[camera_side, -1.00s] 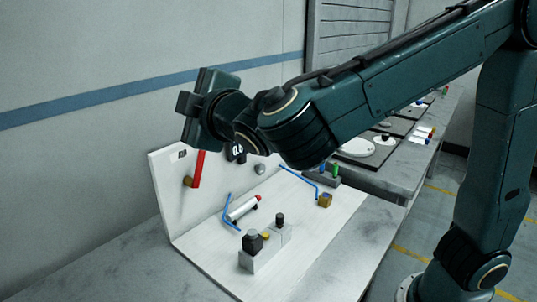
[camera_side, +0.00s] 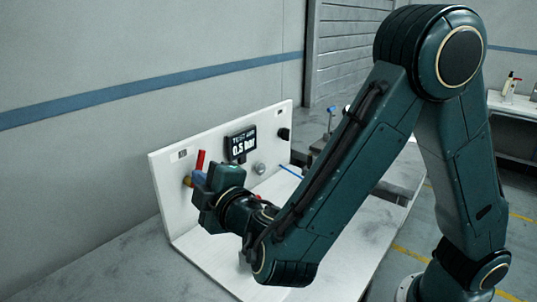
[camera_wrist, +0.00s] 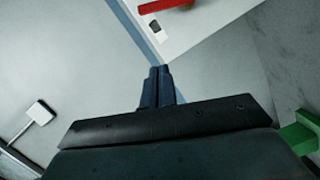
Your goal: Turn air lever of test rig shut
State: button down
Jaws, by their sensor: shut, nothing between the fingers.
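The air lever (camera_side: 201,158) is a red bar on the upright white panel of the test rig. It stands nearly upright above its brass-coloured valve (camera_side: 187,181). In the wrist view the red lever (camera_wrist: 165,5) shows at the top edge, cut off by the frame. My gripper (camera_side: 199,178) is in front of the panel, over the lever's lower part in the side view. Its fingers are together and empty. In the wrist view the fingertips (camera_wrist: 159,70) point towards the panel, with a visible gap to the lever. The depth between them is hard to judge.
A black display (camera_side: 241,146) reading 0.5 bar and a grey round knob (camera_side: 260,168) are on the panel, right of the lever. A black knob (camera_side: 284,134) is near its right edge. My arm hides most parts on the white base (camera_side: 196,246).

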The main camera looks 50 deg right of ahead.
jog(key=shift+f, duration=0.5)
jog(key=shift+w, duration=0.1)
jog(key=w+d+f, duration=0.2)
jog(key=w+d, duration=0.4)
jog(key=w, duration=0.3)
jog(key=shift+w+f, duration=0.15)
jog(key=shift+w, duration=0.1)
dwell(0.4)
